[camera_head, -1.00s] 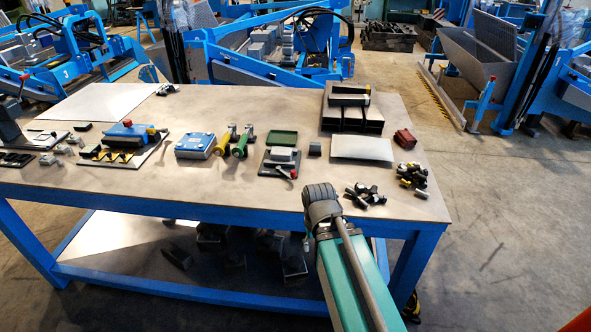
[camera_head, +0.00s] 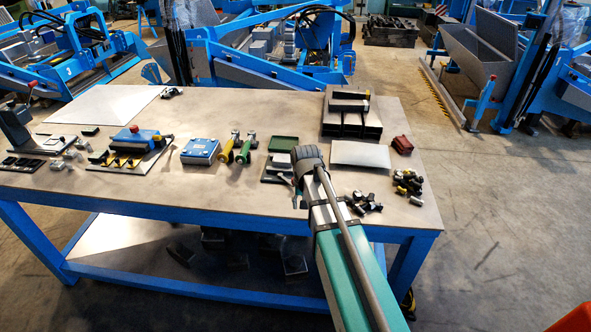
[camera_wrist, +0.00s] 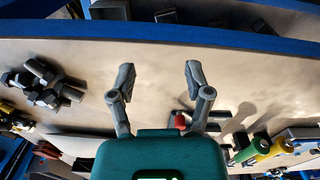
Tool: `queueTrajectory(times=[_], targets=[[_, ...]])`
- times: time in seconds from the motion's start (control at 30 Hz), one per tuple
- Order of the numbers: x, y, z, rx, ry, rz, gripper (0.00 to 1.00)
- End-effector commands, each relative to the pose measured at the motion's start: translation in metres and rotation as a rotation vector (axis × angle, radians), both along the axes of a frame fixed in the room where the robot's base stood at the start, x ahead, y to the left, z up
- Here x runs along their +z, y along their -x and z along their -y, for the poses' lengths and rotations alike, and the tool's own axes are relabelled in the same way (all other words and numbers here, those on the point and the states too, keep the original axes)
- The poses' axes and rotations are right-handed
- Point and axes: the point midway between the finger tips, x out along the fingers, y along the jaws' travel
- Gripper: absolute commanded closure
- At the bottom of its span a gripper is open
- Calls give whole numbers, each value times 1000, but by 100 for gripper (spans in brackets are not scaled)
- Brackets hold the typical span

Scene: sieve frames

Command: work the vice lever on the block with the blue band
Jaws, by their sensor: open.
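A small grey vice-like fixture (camera_head: 277,170) stands near the front edge of the table, right of the middle, partly hidden by my arm. No blue band is visible on this fixture. Another fixture with a blue top (camera_head: 132,136) and a yellow-ended lever (camera_head: 156,140) stands farther left. My gripper (camera_wrist: 158,76) is open and empty, its fingers apart over bare tabletop; in the head view it (camera_head: 298,196) is at the table's front edge, partly hidden.
Yellow and green handled tools (camera_head: 236,149) stand left of the small fixture, beside a blue box (camera_head: 199,150). Dark bolts (camera_head: 362,203) lie to the right, with a pale plate (camera_head: 361,154) behind. Dark channel blocks (camera_head: 351,117) stand at the back. The front middle-left tabletop is clear.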

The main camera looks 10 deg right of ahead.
Motion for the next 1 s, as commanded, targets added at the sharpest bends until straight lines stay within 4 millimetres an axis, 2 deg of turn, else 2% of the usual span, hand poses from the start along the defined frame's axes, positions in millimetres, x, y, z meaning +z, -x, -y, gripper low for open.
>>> queueTrajectory(times=[0.03,0.2,0.4,0.5,0.7,1.0], targets=[[22,-27,0,-23,0,0,35],[55,-81,0,-107,0,0,35],[87,-134,1,-190,0,0,35],[96,-151,1,-219,-1,0,35],[103,-165,1,-248,-1,0,35],[102,-165,2,-251,-1,0,35]])
